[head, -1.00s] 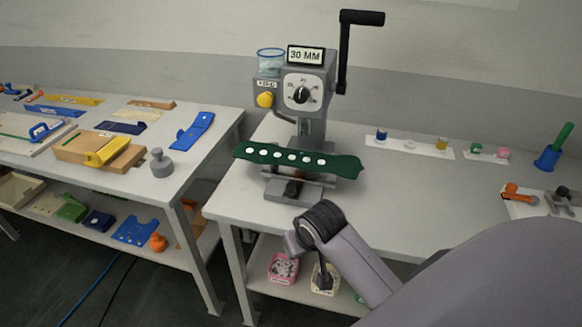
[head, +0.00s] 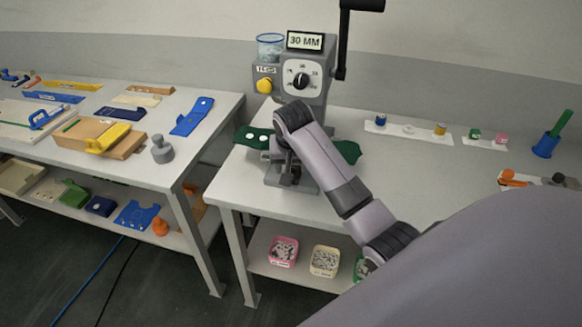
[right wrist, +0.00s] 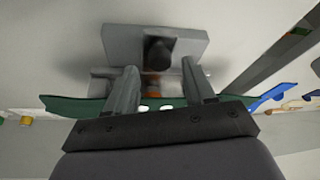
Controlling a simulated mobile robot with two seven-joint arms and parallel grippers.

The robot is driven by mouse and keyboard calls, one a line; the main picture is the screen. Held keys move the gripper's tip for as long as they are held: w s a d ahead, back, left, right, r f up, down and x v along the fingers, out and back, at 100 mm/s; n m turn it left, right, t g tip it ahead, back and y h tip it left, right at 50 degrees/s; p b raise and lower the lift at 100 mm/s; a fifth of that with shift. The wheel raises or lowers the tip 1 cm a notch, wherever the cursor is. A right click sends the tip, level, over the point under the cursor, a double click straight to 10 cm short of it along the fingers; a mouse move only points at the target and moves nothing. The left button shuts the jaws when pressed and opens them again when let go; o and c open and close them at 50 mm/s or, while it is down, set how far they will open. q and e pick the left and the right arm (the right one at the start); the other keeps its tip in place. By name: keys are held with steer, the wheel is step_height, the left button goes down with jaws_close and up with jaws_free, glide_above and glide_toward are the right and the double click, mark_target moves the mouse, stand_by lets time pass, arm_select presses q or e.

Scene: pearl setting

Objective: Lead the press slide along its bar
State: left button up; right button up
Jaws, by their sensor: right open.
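The grey press (head: 303,75) stands on the table with a dial, a yellow knob and a "30 MM" sign. A dark green strip (head: 347,151) with white spots lies across it, partly hidden by my arm. My right gripper (head: 287,166) is at the press's lower front, mostly hidden behind my own wrist. In the right wrist view, my right gripper (right wrist: 159,66) is open, its fingers on either side of a dark knob (right wrist: 158,54) on a grey block (right wrist: 120,44). I cannot tell which part is the slide. My left gripper is not in view.
A black crank (head: 345,35) sticks up at the press's right. Colored spools on a white strip (head: 400,131) and a blue cup (head: 546,146) stand to the right. A second table with tools (head: 105,135) is at left. Bins (head: 325,260) sit on the shelf below.

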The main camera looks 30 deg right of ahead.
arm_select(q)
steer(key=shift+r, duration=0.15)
arm_select(e)
steer(key=shift+x, duration=0.95)
